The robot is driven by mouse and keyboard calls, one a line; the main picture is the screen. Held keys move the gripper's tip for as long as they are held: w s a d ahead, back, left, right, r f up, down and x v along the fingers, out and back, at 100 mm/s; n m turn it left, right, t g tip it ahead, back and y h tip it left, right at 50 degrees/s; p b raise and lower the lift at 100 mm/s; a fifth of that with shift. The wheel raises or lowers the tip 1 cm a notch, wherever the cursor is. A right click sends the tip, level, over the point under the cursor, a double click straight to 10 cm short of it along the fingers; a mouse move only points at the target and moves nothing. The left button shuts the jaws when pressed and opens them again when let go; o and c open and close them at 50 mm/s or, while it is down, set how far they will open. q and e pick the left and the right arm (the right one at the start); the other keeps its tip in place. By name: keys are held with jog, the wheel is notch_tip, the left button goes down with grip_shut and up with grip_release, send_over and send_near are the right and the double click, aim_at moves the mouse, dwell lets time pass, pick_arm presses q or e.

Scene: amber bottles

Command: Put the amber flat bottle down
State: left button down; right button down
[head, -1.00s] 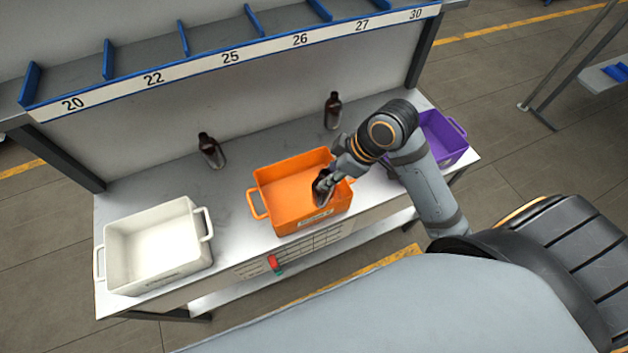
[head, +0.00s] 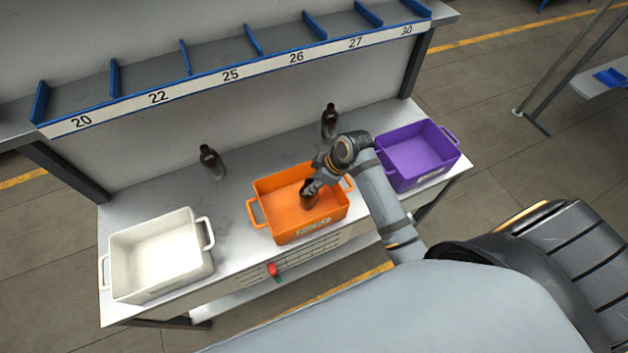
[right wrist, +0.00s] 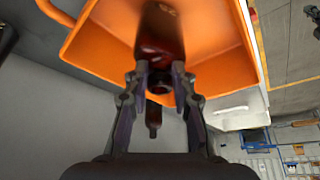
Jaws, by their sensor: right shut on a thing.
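An amber flat bottle (head: 308,194) is in my right gripper (head: 312,187), inside the orange crate (head: 278,233) in the head view. In the right wrist view the dark red-brown bottle (right wrist: 160,35) extends from between the fingers of my right gripper (right wrist: 160,80), with the orange crate (right wrist: 100,45) around it. The fingers are shut on the bottle's neck end. I cannot tell whether the bottle touches the crate floor. My left gripper is not in view.
A white crate (head: 125,285) stands at the left and a purple crate (head: 420,155) at the right. Two other dark bottles stand behind, one left (head: 211,162) and one right (head: 330,121). A numbered shelf (head: 230,75) runs above the bench.

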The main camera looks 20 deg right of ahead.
jog(key=c, duration=1.1)
grip_release()
jog(key=shift+f, duration=0.15)
jog(key=v, duration=1.2)
jog(key=shift+r+b, duration=0.2)
jog(key=shift+b, duration=0.15)
